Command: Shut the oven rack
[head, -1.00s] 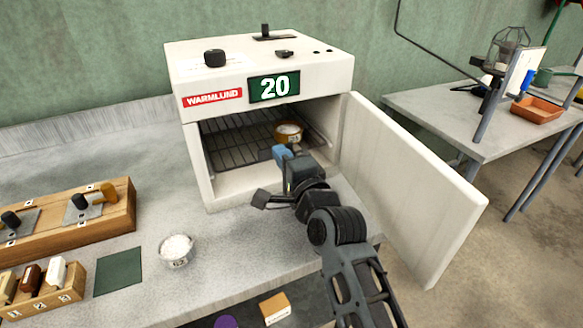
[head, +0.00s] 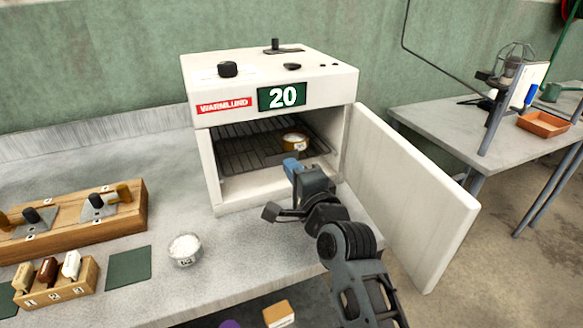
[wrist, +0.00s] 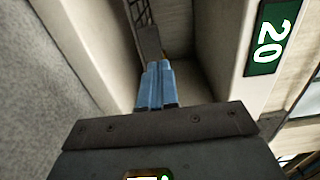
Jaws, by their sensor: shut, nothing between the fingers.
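The white oven (head: 205,165) stands on the bench with its door (head: 410,190) swung open to the right. Inside is a dark wire rack (head: 238,157), with a small orange-brown dish (head: 296,140) of pale contents at its right. My gripper (head: 290,167) is shut and empty, with blue fingertips at the oven's opening, in front of the rack and dish. In the wrist view the fingertips (wrist: 155,85) point into the oven, close to a grey flat front part of the rack (wrist: 149,42). I cannot tell whether they touch it.
A wooden block with levers (head: 75,220) and a numbered holder (head: 58,285) are farther left. A second table (head: 440,130) stands behind the door.

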